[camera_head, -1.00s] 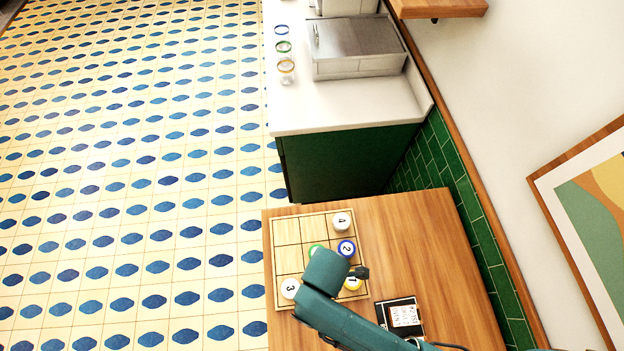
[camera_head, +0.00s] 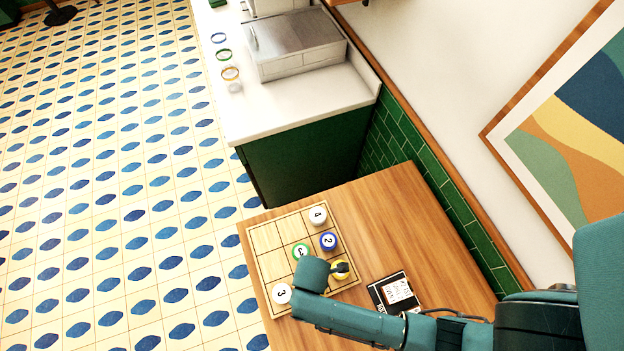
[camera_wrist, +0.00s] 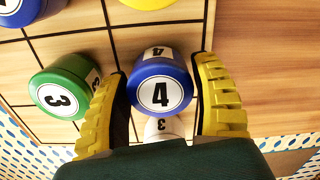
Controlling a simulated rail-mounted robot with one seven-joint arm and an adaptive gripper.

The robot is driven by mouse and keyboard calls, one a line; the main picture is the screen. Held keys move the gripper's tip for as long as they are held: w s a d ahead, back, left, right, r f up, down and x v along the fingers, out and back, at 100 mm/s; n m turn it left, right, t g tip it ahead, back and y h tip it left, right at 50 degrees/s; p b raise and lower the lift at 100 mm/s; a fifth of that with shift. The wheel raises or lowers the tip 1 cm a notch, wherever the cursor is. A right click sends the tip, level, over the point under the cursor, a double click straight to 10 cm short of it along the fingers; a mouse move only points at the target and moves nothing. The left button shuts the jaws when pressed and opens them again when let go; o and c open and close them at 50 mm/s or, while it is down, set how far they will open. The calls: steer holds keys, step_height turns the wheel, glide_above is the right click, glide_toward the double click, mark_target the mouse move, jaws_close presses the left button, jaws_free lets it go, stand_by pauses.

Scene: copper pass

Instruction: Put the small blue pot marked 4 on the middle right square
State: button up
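The blue pot marked 4 (camera_wrist: 161,93) stands between the two yellow fingers of my gripper (camera_wrist: 160,65) in the wrist view. The fingers flank it closely; whether both press on it is unclear. It appears about level with the green pot marked 3 (camera_wrist: 57,98), which is just left of the left finger. In the head view my arm's end (camera_head: 312,275) hides the blue 4 pot, over the board's near row. The board (camera_head: 263,236) is a three-by-three grid. The blue pot marked 2 (camera_head: 328,241) sits on its middle right square as seen there.
A white pot marked 4 (camera_head: 317,215) is at the board's far right corner. A yellow pot (camera_head: 341,266) and a white pot marked 3 (camera_head: 281,293) stand in the near row. A dark boxed item (camera_head: 396,292) lies right of the board. The far left squares look empty.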

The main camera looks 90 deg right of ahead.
steer(key=shift+o, duration=1.2)
step_height(320, 180, up, 12)
steer(key=p, duration=0.1)
steer(key=shift+r, duration=0.2)
steer(key=shift+w, duration=0.1)
